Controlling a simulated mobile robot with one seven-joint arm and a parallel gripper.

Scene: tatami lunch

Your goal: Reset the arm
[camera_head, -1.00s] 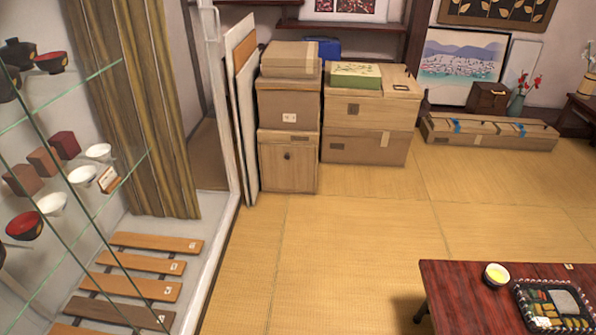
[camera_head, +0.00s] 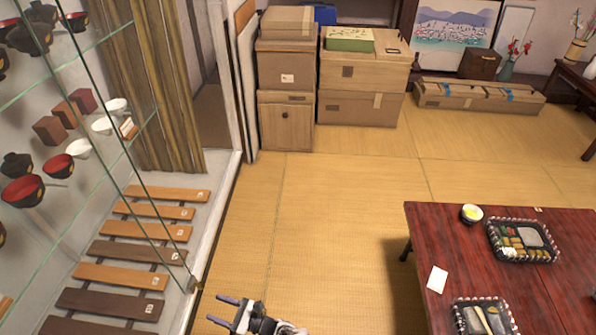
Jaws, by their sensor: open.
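My gripper (camera_head: 225,310) shows at the bottom of the head view, left of centre. Its two dark fingers point left and stand apart with nothing between them. It is over the tatami floor (camera_head: 330,215), between the glass display case and the low table. The rest of my arm is cut off by the bottom edge.
A red-brown low table (camera_head: 575,240) at the right bears bento trays (camera_head: 525,258), a cup (camera_head: 472,213) and a white card (camera_head: 437,279). A glass case with bowls and wooden slats (camera_head: 150,229) stands left. Boxes (camera_head: 362,72) line the back. The middle floor is clear.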

